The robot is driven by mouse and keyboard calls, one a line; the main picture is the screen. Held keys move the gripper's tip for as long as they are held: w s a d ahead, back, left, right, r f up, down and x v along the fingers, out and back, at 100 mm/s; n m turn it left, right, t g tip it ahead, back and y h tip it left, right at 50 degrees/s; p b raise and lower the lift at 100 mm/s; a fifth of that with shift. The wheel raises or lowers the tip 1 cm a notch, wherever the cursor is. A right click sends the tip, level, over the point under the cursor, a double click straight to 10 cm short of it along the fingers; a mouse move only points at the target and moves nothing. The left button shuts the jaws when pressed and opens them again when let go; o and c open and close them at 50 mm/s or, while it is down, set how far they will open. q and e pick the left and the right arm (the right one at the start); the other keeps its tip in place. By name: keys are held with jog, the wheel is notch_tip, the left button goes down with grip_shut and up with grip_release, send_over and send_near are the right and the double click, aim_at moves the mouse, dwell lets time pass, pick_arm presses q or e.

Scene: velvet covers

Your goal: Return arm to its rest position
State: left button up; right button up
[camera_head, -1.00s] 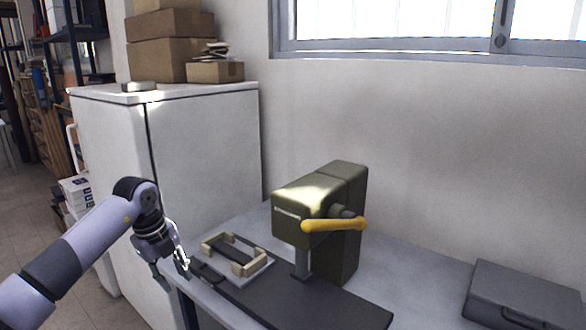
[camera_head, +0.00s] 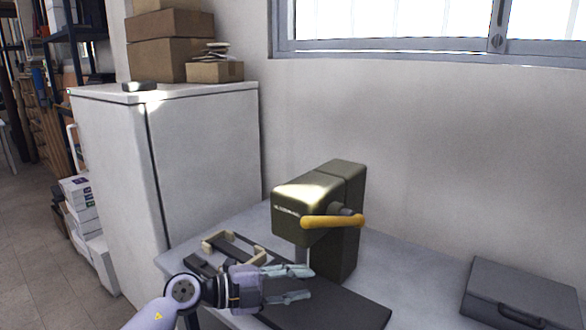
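My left arm (camera_head: 165,311) comes in from the bottom left, and its gripper (camera_head: 308,283) points to the right. The two fingers are apart with nothing visible between them, so the gripper is open and empty. It shows in front of the olive press machine (camera_head: 345,190) with the yellow handle (camera_head: 333,222), over the dark base plate (camera_head: 345,308). The gripper hides part of the plate and of the machine's lower column. Whether it touches the plate cannot be told. My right gripper is not in view.
A tray with a wooden frame (camera_head: 245,252) lies left of the machine on the grey table (camera_head: 420,275). A dark case (camera_head: 525,300) lies at the right. A white cabinet (camera_head: 205,150) with cardboard boxes (camera_head: 170,60) on top stands at the left.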

pick_arm(q)
notch_tip(320, 180, up, 5)
jog(key=s+n+t+h, duration=0.1)
jog(key=n+t+h, duration=0.1)
jog(key=n+t, duration=0.45)
jog(key=a+f+n+t+y, duration=0.1)
jog(key=a+n+t+y, duration=0.7)
jog(key=n, duration=0.1)
jog(key=s+a+f+n+g+y, duration=0.3)
jog(key=s+a+f+n+y, duration=0.25)
jog(key=f, duration=0.35)
jog(key=s+a+f+n+g+y, duration=0.3)
jog(key=s+a+f+n+y, duration=0.15)
jog(key=a+f, duration=0.3)
jog(key=s+f+n+g, duration=0.1)
jog(key=s+f+g, duration=0.45)
jog(key=s, duration=0.55)
jog(key=s+f+g, duration=0.5)
jog(key=s+f, duration=0.2)
jog(key=s, duration=0.5)
notch_tip(320, 180, down, 24)
jog(key=g, duration=0.1)
jog(key=s+a+f+g, duration=0.1)
jog(key=s+a+f, duration=0.2)
jog(key=s+f, duration=1.4)
jog(key=shift+s+a+f+h, duration=0.15)
jog(key=shift+s+f+h, duration=0.15)
jog(key=shift+s+f, duration=0.1)
